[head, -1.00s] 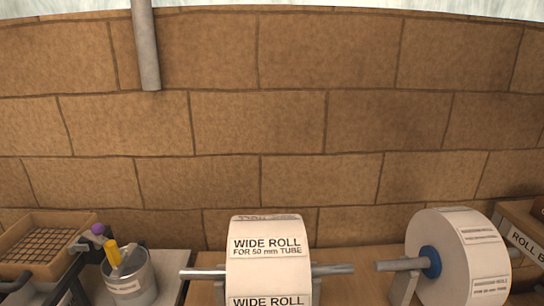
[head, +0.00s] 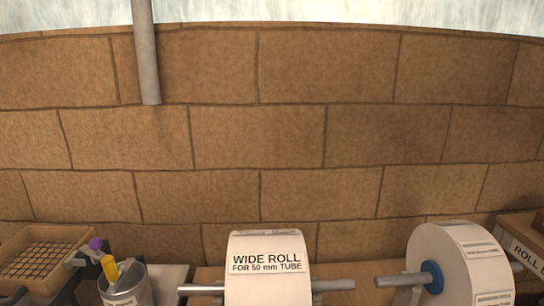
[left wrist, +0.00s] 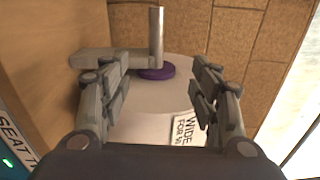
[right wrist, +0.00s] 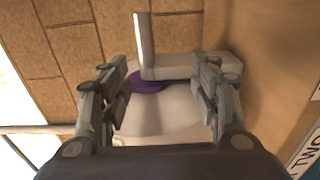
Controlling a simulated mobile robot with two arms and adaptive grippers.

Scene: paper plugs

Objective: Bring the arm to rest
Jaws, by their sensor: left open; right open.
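My left gripper (left wrist: 160,95) shows in the left wrist view, open and with nothing between its fingers. Beyond its fingers is a white roll (left wrist: 150,90) with a purple core plug (left wrist: 158,72) on a grey metal rod. My right gripper (right wrist: 160,95) shows in the right wrist view, also open and empty. Beyond it is a pale roll (right wrist: 165,110) with a purple plug (right wrist: 148,84) by a grey rod and bracket. Neither gripper visibly touches a roll. Neither arm shows clearly in the head view.
In the head view, a wide roll (head: 266,266) sits on a rod at the front middle. A roll with a blue plug (head: 432,277) stands at right, beside a labelled box (head: 528,250). A metal cup (head: 125,287) and a gridded tray (head: 40,258) are at left. A brick wall (head: 290,150) stands behind.

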